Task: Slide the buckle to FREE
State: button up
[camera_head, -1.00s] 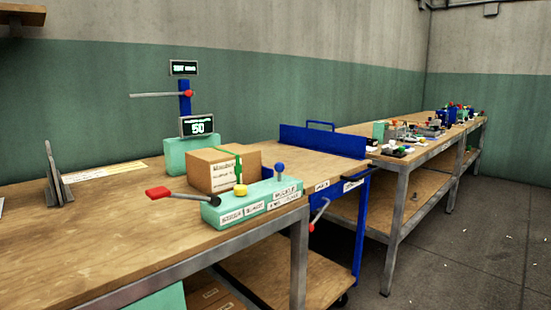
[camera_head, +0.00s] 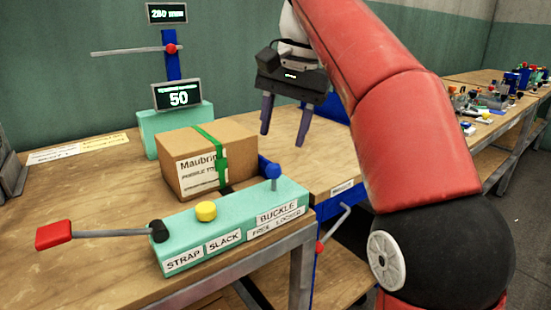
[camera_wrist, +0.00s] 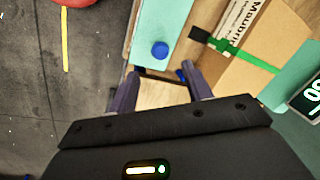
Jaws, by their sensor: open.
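The buckle control is a blue round knob on a short post (camera_head: 273,171), upright on the teal control box (camera_head: 200,228) above a label reading BUCKLE, FREE, LOCKED. Whether it stands at the FREE or LOCKED end is hard to tell. My gripper (camera_head: 284,135) is open and empty, fingers pointing down, above and behind the knob in the head view. In the wrist view the knob (camera_wrist: 160,49) lies just beyond the gap between the open fingertips (camera_wrist: 160,73). A cardboard box (camera_head: 200,165) with a green strap (camera_head: 222,160) stands behind the control box.
A yellow button (camera_head: 205,211) and a red-handled lever (camera_head: 55,234) are on the control box's left part. A display reading 50 (camera_head: 177,97) stands behind the carton. The wooden tabletop (camera_head: 60,195) is clear at left.

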aim_at(276, 164)
jog(key=shift+w+a+f+b, duration=0.1)
jog(key=shift+a+f+b, duration=0.15)
jog(key=shift+f, duration=1)
jog(key=shift+w+a+f+b, duration=0.1)
jog(key=shift+a+f+b, duration=0.1)
jog(key=shift+f, duration=1.1)
jog(key=shift+w+a+f+b, duration=0.1)
jog(key=shift+a+f+b, duration=0.15)
jog(key=shift+f, duration=1)
jog(key=shift+c, duration=0.4)
grip_shut()
